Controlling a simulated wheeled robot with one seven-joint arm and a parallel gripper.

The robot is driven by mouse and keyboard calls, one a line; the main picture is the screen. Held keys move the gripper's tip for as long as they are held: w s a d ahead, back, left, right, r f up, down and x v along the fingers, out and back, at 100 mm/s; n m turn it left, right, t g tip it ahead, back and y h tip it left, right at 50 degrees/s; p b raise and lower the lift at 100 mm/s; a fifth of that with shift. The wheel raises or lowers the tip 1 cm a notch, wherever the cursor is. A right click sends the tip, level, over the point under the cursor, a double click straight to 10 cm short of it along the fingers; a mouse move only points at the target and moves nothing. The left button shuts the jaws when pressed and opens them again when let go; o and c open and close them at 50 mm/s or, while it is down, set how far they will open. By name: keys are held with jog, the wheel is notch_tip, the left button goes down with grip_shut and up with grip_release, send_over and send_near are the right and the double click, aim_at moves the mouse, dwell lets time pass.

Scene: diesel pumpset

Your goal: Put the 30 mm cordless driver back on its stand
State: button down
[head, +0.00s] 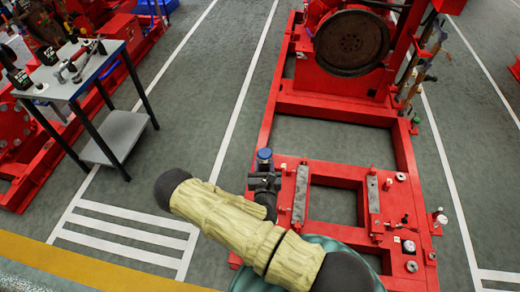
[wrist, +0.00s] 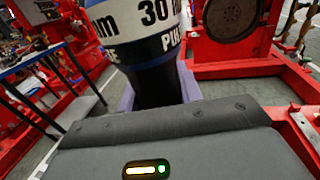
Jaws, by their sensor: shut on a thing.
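The 30 mm cordless driver (wrist: 140,22) fills the top middle of the wrist view, with a white band reading "30" and a dark lower part. My gripper (wrist: 157,92) is shut on that dark part, with pale purple fingers on both sides. In the head view the driver's blue end (head: 264,154) shows above my dark gripper (head: 265,181), beside the red frame's left rail. Most of the driver is hidden there. Black tool holders stand on the small table at upper left; I cannot tell which is the driver's stand.
The small table (head: 62,83) has dark legs, a lower shelf and several tools on top. A red pumpset frame (head: 335,110) with a large dark disc (head: 351,43) stands to the right. Grey floor (head: 190,110) with white lines lies clear between them.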

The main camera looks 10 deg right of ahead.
jog(key=s+d+r+n+y+p, duration=0.1)
jog(key=d+r+p, duration=0.1)
jog(key=r+p, duration=0.7)
jog(key=s+d+r+y+p, duration=0.1)
jog(key=s+d+r+p, duration=0.1)
jog(key=r+p, duration=0.7)
jog(key=shift+r+n+y+p, duration=0.15)
jog(key=shift+n+y+p, duration=0.25)
jog(key=shift+p, duration=0.3)
jog(key=shift+s+d, duration=0.1)
